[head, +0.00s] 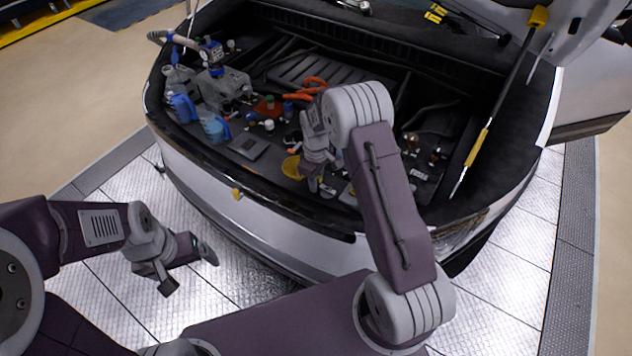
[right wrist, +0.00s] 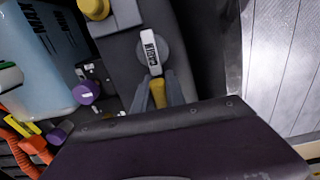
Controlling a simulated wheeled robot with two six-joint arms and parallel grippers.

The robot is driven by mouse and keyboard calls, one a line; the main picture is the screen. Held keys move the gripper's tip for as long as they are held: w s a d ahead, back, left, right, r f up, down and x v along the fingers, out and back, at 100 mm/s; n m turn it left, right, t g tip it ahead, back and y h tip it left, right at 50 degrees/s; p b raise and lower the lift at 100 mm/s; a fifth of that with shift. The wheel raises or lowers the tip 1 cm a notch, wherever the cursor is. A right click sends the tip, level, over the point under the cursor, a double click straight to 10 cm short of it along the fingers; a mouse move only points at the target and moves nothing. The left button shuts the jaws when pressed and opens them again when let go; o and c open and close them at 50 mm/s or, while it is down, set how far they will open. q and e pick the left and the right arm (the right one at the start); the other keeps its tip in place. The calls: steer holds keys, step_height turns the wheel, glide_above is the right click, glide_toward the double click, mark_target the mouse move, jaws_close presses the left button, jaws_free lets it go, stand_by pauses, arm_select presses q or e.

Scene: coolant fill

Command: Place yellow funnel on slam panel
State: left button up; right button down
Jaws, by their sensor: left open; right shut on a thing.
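The yellow funnel (head: 293,167) is over the front part of the open engine bay, just left of my right gripper (head: 314,184). In the right wrist view, the right gripper (right wrist: 164,88) is shut on a narrow yellow part of the funnel (right wrist: 158,93); the gripper body hides most of the rest. The slam panel (head: 272,180) is the dark strip along the bay's front edge, close by. Whether the funnel touches it, I cannot tell. My left gripper (head: 190,270) is open and empty over the floor in front of the bumper.
Blue-handled jugs (head: 183,108) and a grey flat box (head: 248,147) stand left in the bay. Orange hoses (head: 313,86) lie behind. A light blue container (right wrist: 48,60) and a white-labelled part (right wrist: 150,52) are near the right gripper. A yellow-marked prop rod (head: 477,152) stands at right.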

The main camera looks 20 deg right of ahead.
steer(key=shift+f, duration=0.4)
steer(key=shift+f, duration=0.2)
steer(key=c, duration=1.4)
jaws_free()
steer(key=shift+o, duration=0.2)
